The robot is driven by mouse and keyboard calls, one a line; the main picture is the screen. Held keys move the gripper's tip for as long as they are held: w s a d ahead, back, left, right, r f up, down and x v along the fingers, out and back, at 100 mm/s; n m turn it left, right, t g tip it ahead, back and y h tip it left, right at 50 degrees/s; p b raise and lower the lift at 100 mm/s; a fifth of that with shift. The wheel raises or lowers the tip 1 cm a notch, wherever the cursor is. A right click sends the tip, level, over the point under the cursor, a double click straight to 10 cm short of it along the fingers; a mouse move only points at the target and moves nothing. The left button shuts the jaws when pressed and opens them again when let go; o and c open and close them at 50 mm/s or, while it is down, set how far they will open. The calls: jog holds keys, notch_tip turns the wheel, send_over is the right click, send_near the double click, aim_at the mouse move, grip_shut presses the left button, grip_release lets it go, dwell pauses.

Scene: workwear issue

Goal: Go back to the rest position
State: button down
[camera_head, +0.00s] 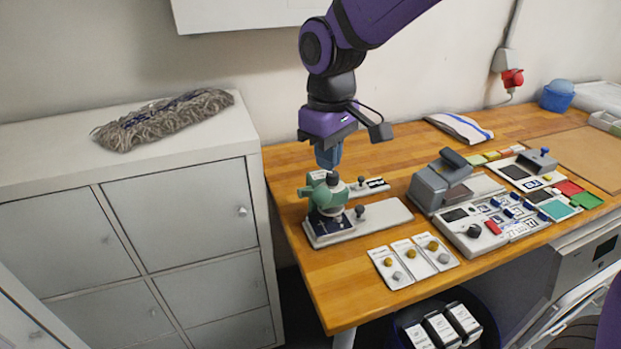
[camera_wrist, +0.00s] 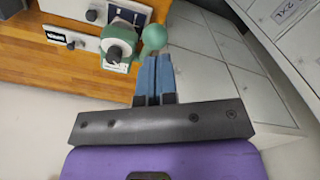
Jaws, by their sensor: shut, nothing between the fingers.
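My gripper (camera_head: 328,158) points down above the wooden table (camera_head: 300,290), near its back left part. Its blue fingers are shut with nothing between them, and they also show in the wrist view (camera_wrist: 156,70). Right below and beside the fingertips stands a green press-like device (camera_head: 326,194) on a light base plate. The device also shows in the wrist view (camera_wrist: 121,36), with a round green knob close to the fingers. Whether the fingers touch the device cannot be told.
A white cabinet (camera_head: 180,215) with a grey mop head (camera_head: 165,118) on top stands at the left. A grey clamp-like machine (camera_head: 438,182), cards with knobs (camera_head: 413,258) and coloured tiles (camera_head: 570,188) fill the table's right. A dark bin (camera_head: 398,340) stands below.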

jog(key=s+d+r+m+t, duration=0.2)
jog(key=s+d+r+m, duration=0.2)
jog(key=s+d, duration=0.4)
jog(key=s+d+r+m+t, duration=0.3)
jog(key=s+d+r+m, duration=0.2)
jog(key=d, duration=1.1)
jog(key=s+r, duration=0.1)
jog(key=s, duration=0.2)
jog(key=shift+s+r, duration=0.15)
jog(key=shift+s, duration=0.05)
